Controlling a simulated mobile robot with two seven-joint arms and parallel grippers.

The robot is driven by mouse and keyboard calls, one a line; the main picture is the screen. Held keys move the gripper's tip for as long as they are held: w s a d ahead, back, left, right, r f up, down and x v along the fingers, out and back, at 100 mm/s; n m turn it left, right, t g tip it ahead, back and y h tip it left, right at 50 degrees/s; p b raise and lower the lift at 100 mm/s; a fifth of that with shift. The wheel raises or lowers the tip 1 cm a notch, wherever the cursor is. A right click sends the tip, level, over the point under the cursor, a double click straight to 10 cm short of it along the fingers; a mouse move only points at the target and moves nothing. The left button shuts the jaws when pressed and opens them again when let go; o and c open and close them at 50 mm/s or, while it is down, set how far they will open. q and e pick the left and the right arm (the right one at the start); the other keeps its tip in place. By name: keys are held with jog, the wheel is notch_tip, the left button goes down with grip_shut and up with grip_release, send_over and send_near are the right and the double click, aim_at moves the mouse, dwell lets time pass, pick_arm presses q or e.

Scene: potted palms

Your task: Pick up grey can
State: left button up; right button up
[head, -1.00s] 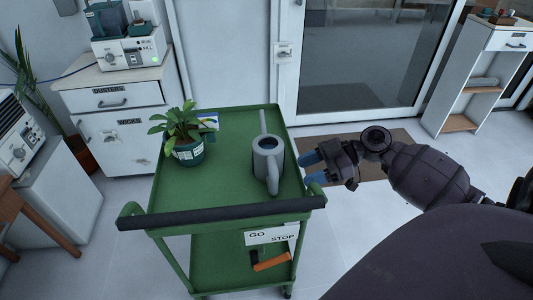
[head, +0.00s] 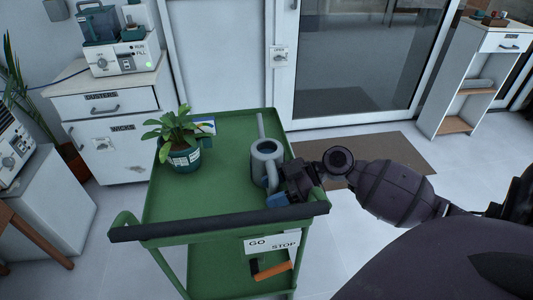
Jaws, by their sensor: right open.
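The grey can (head: 260,163) is a watering can standing upright on the top shelf of the green cart (head: 215,195). Its spout points to the back and its handle faces me. My right gripper (head: 277,190) is open at the can's right front side, close to the handle. One blue fingertip shows in front of the handle; the other finger is hidden. I cannot tell whether the gripper touches the can. My left gripper is not in view.
A potted plant (head: 184,155) stands on the cart's left side. The cart's dark push bar (head: 215,224) runs along its near edge. An orange-handled tool (head: 272,270) is below. A white cabinet (head: 110,140) stands behind left. The shelf's front left is clear.

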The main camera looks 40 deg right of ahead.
jog(key=shift+c, duration=0.4)
grip_shut()
jog(key=shift+r, duration=0.1)
